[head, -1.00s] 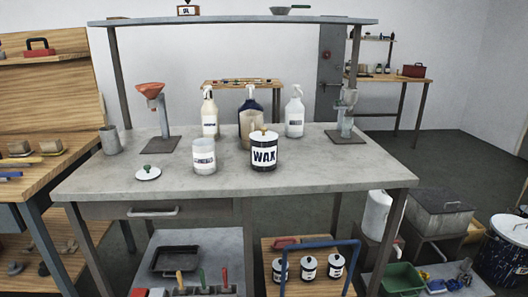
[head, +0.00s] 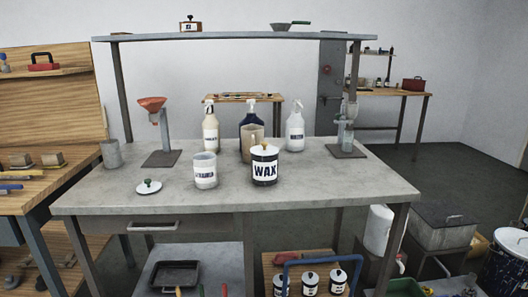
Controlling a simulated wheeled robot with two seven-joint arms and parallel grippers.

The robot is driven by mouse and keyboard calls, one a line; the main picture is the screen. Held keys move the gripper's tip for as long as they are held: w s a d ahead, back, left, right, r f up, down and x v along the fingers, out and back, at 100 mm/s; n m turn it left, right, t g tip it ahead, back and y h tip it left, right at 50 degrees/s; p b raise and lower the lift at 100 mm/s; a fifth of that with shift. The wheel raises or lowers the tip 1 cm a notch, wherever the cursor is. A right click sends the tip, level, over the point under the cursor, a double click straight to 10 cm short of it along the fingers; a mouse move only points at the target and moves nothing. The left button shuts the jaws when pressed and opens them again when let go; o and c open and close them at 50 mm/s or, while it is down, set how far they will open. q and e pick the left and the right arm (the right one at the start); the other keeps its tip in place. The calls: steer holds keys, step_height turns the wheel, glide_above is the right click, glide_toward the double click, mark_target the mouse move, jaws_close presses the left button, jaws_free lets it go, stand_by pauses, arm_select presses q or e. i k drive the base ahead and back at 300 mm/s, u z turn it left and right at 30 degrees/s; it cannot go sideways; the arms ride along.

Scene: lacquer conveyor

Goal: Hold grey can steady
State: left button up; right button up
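A plain grey can-like cup (head: 111,154) stands upright at the left end of the grey table (head: 300,190). A pale grey open can with a dark-lettered label (head: 205,172) stands upright near the table's middle; I cannot tell which of these is the grey can. A round white lid with a green knob (head: 149,187) lies flat to the left of the labelled can. A dark can marked WAX (head: 265,168), with a white lid on it, stands to its right. Neither of my grippers is in view.
Behind the WAX can are a tan mug (head: 249,147) and several spray bottles (head: 295,130). An orange funnel on a stand (head: 152,104) is at left; another stand (head: 347,138) is at right. A raised shelf (head: 240,37) spans above. The table's front right is clear.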

mark_target(264, 150)
steer(key=z, duration=1.7)
steer(key=i, duration=2.05)
steer(key=u, duration=2.85)
